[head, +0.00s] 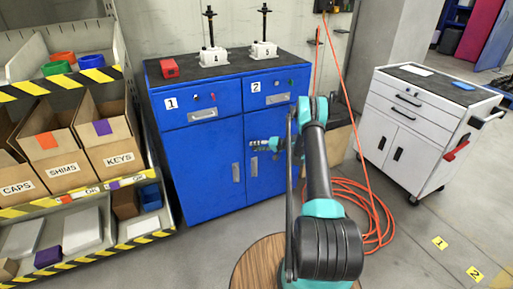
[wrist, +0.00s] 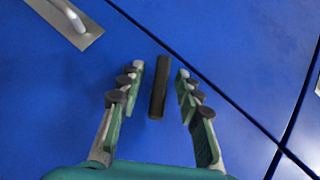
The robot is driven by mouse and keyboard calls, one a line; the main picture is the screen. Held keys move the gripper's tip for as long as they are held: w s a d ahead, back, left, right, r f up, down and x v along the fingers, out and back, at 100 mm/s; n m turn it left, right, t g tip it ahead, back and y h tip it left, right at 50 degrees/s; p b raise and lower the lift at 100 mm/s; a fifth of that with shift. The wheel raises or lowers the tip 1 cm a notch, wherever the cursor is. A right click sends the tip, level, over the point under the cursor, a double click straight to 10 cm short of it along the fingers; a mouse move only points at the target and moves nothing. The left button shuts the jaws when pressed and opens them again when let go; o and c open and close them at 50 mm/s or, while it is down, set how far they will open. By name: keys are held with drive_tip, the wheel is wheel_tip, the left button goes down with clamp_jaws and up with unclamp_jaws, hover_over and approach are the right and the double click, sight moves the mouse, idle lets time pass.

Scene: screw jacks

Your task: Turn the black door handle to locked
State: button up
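The black door handle (wrist: 159,88) is a short dark bar on a blue cabinet face in the wrist view. It runs nearly up and down in the picture, tilted slightly. My gripper (wrist: 160,72) is open, with one finger on each side of the bar and a visible gap on both sides. In the head view my gripper (head: 263,144) is at the upper part of the right lower door of the blue cabinet (head: 205,150). The black handle cannot be made out there behind the gripper and arm.
A silver pull (wrist: 72,20) lies at upper left in the wrist view. Screw jacks (head: 212,55) and a red block (head: 169,68) stand on the cabinet top. A bin rack (head: 140,150) is at left, a white cart (head: 405,125) and orange hose (head: 375,200) at right.

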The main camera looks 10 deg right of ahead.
clamp_jaws()
drive_tip(key=shift+n+h, duration=0.3)
drive_tip(key=shift+h, duration=0.1)
drive_tip(key=n+h, duration=0.2)
drive_tip(key=h, duration=0.1)
drive_tip(key=shift+h, duration=0.3)
drive_tip(key=n+t+h, duration=0.1)
drive_tip(key=n+h, duration=0.1)
drive_tip(key=h, duration=0.2)
drive_tip(key=shift+n, duration=0.3)
drive_tip(key=shift+d+h, duration=0.1)
drive_tip(key=shift+h, duration=0.3)
unclamp_jaws()
